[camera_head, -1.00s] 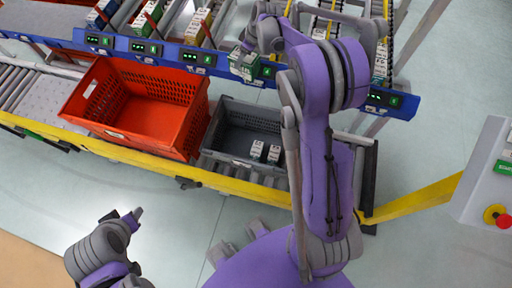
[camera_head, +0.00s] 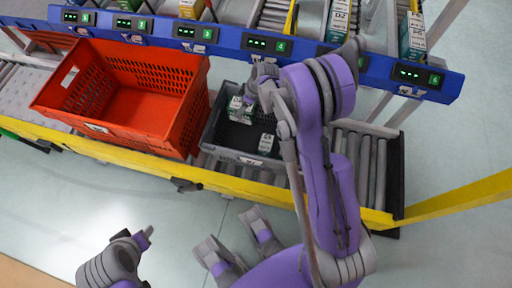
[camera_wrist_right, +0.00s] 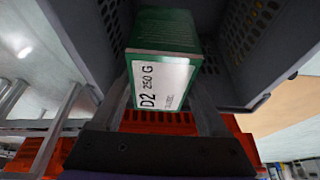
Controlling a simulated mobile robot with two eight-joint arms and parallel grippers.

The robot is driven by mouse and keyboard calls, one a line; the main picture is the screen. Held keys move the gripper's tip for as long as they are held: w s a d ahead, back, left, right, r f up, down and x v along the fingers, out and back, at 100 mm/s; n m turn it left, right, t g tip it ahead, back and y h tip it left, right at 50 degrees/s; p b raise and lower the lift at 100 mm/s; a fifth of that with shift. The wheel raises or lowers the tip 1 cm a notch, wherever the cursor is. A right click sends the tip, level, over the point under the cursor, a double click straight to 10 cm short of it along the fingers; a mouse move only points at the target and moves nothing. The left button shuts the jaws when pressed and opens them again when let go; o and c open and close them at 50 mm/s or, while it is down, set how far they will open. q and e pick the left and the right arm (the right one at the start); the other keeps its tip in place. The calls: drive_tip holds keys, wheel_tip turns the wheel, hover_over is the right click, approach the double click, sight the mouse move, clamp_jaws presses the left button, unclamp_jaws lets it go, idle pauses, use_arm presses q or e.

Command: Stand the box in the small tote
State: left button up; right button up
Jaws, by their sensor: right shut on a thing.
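The small grey tote (camera_head: 212,135) stands on the roller conveyor, right of the large orange tote. My right gripper (camera_head: 250,98) is over the back left part of the small tote, shut on a green and white box (camera_head: 236,106). In the right wrist view the box (camera_wrist_right: 165,75) shows a green side and a white label reading "D2 250 G", between the fingers (camera_wrist_right: 162,100). Grey tote walls (camera_wrist_right: 85,40) surround it there; whether it touches the floor is unclear. Small white-labelled cargo (camera_head: 266,143) sits near the tote's front. My left gripper (camera_head: 146,235) is low and away from the totes.
The large orange tote (camera_head: 190,120) stands close beside the small tote on the left. A blue rail (camera_head: 220,38) with displays runs behind, with boxes in lanes above. A yellow conveyor edge (camera_head: 220,183) runs in front. Bare rollers (camera_head: 365,160) lie right of my right arm.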

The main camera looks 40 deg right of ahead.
drive_tip(key=shift+n, duration=0.3)
drive_tip(key=f, duration=0.2)
drive_tip(key=f+b, duration=0.1)
drive_tip(key=f, duration=0.1)
drive_tip(key=f+b, duration=0.1)
drive_tip(key=f, duration=0.1)
drive_tip(key=shift+w+a, duration=0.15)
drive_tip(key=shift+a, duration=0.25)
use_arm(q)
drive_tip(key=s+b+x, duration=0.1)
drive_tip(key=b+x, duration=0.2)
drive_tip(key=x, duration=0.4)
drive_tip(key=shift+f, duration=0.55)
use_arm(e)
drive_tip(key=shift+f, duration=4.9)
use_arm(q)
drive_tip(key=shift+a+f, duration=0.1)
use_arm(e)
drive_tip(key=shift+f, duration=0.1)
drive_tip(key=shift+f+b, duration=0.3)
drive_tip(key=shift+b, duration=0.1)
drive_tip(key=o, duration=1.4)
use_arm(q)
drive_tip(key=shift+f, duration=0.2)
drive_tip(key=shift+r, duration=0.1)
use_arm(e)
drive_tip(key=shift+r, duration=0.1)
